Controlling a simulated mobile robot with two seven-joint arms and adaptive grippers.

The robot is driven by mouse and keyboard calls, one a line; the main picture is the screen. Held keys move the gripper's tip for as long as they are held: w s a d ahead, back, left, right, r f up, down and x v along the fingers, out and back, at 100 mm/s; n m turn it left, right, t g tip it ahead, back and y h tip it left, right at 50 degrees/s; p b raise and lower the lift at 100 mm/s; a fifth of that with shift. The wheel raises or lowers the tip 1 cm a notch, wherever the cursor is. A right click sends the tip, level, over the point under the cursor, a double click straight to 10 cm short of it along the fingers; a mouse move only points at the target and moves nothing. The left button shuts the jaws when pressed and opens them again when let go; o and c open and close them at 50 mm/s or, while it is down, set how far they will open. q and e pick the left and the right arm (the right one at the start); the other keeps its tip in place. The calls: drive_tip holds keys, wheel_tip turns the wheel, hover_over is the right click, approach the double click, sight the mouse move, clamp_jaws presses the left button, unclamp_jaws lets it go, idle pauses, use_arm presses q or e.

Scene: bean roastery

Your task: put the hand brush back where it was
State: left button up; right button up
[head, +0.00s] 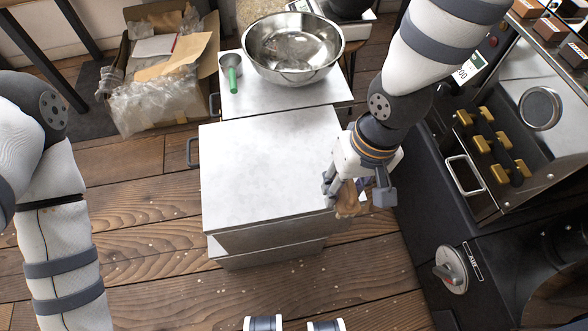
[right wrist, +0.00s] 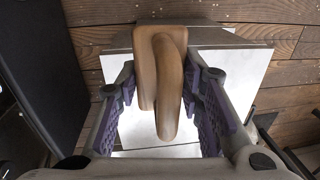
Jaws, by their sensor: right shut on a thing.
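The hand brush (right wrist: 166,80) is a brown wooden piece with a curved, rounded handle. My right gripper (right wrist: 167,108) is shut on it, with purple-padded fingers on either side of the wood. In the head view the right gripper (head: 358,194) points down at the right edge of the white-topped cabinet (head: 265,170). Only a small brown part of the brush (head: 347,201) shows there between the fingers. Whether the brush touches anything below is unclear. My left arm runs down the left side of the head view, and its gripper is out of the picture.
A steel bowl (head: 293,48) and a green-handled scoop (head: 232,72) stand on the surface behind the cabinet. A cardboard box (head: 165,65) with wrapping is at the back left. A dark roasting machine (head: 455,190) stands close on the right. The cabinet top is bare.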

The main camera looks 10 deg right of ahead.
drive_tip(key=shift+d+p, duration=0.5)
drive_tip(key=b, duration=0.4)
hover_over(315, 173)
drive_tip(key=f, duration=1)
drive_tip(key=shift+s+d+f, duration=0.25)
drive_tip(key=shift+d, duration=0.05)
drive_tip(key=f, duration=0.3)
drive_tip(key=shift+w+f, duration=0.2)
drive_tip(key=shift+w, duration=0.15)
use_arm(q)
drive_tip(key=shift+g, duration=0.5)
drive_tip(key=s+f, duration=0.3)
use_arm(e)
drive_tip(key=shift+f, duration=0.2)
drive_tip(key=o, duration=1.1)
drive_tip(key=shift+r, duration=0.1)
